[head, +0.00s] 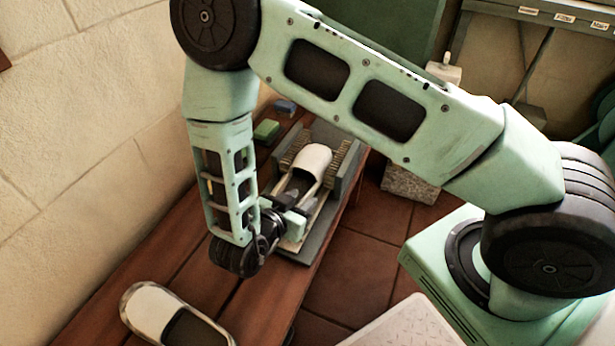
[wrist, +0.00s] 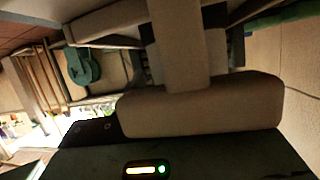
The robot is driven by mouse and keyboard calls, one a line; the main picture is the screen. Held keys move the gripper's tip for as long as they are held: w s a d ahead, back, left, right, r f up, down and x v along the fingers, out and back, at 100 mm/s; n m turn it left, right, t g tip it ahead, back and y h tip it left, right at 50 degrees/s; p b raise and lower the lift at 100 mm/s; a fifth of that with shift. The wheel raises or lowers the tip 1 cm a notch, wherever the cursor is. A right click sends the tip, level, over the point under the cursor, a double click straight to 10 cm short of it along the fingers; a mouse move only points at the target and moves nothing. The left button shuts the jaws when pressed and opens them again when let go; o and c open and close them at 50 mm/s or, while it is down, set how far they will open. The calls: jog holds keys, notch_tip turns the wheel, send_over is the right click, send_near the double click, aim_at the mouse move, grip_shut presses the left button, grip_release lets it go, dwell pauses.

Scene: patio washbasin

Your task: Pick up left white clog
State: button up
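One white clog (head: 160,314) lies on the wooden bench at the bottom left of the head view, its dark opening toward the lower right. It is apart from my gripper. A second white clog (head: 313,161) sits farther back between the brushes of a grey boot scrubber (head: 318,246). My gripper (head: 291,200) is low over the scrubber, at the near end of this second clog. My wrist hides part of that area, and I cannot tell whether the fingers touch it or how wide they are. In the wrist view, a large pale shape fills the middle, too close to identify.
The bench (head: 130,275) runs along a pale block wall (head: 80,120). A green block (head: 266,130) and a small blue item (head: 285,106) lie behind the scrubber. Tiled floor (head: 365,265) is open right of the bench. The bench between the two clogs is clear.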

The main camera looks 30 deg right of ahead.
jog(key=shift+w+d+f, duration=0.15)
jog(key=shift+w+d, duration=0.1)
jog(key=shift+d, duration=0.15)
grip_shut()
